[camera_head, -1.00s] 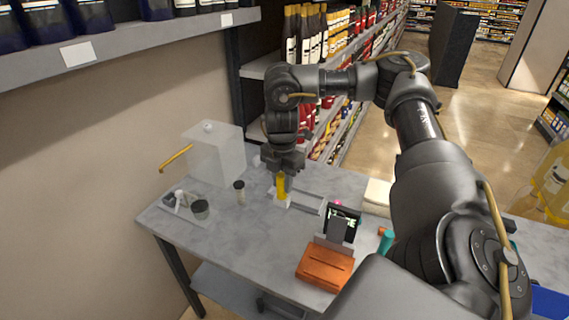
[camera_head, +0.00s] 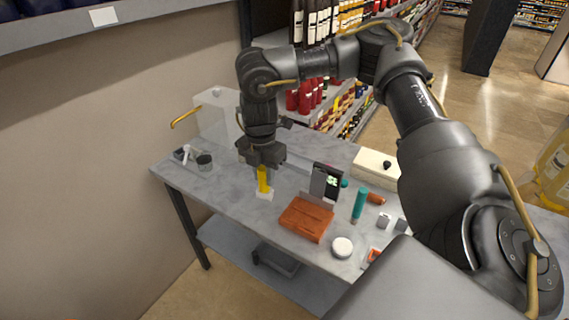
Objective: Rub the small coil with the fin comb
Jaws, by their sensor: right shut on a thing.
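My right gripper (camera_head: 262,160) points down over the table and is shut on a yellow upright handle with a white lower end, which I take to be the fin comb (camera_head: 263,180). The white end (camera_head: 264,195) is at or just above the tabletop, left of the orange-brown block; I cannot tell if it touches. I cannot make out the small coil with certainty; a pale grey flat piece (camera_head: 290,179) lies behind and right of the comb, partly hidden by my gripper. My left gripper is not in view.
The orange-brown block (camera_head: 306,219) stands before a dark display (camera_head: 326,181). A teal cylinder (camera_head: 359,204), white round tub (camera_head: 342,247) and cream box (camera_head: 374,166) are to the right. Front-left tabletop is clear.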

